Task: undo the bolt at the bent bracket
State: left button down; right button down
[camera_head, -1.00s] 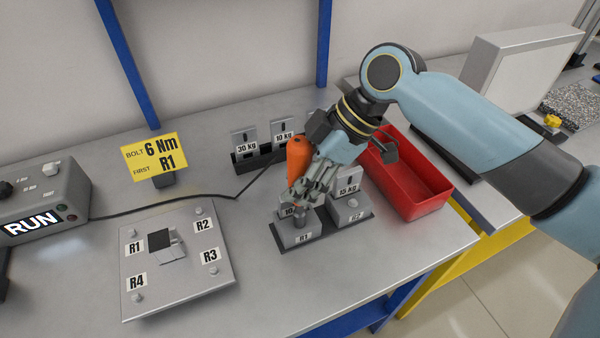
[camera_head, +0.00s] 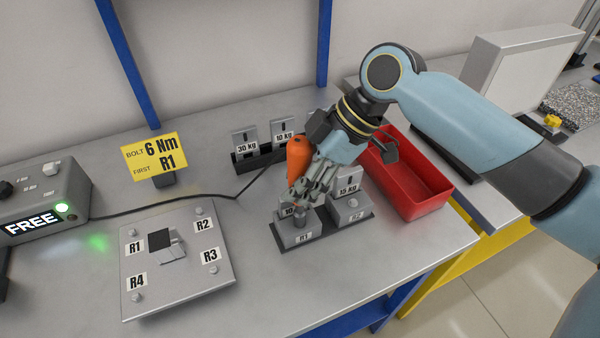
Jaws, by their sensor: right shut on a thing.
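My right gripper (camera_head: 312,190) is shut on an orange screwdriver-like tool (camera_head: 299,155) with a black cable. I cannot make out which plate is bent, nor whether the tool's tip touches the bolt. My left gripper is not in view.
A control box (camera_head: 38,205) at the left reads FREE, with a green lamp lit. A plate (camera_head: 180,285) has bolts at R1 to R4. A yellow sign (camera_head: 155,157) reads 6 Nm, first R1. Plates marked 30 kg (camera_head: 246,143) and 10 kg stand behind. A red bin (camera_head: 415,205) is at the right.

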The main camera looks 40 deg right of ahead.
aim_at(299, 158)
jog(key=shift+s+f, duration=0.1)
jog(key=shift+s, duration=0.05)
jog(key=r+p, duration=0.5)
jog(key=shift+w+r, duration=0.15)
jog(key=shift+w, duration=0.05)
dwell(0.4)
dwell(1.7)
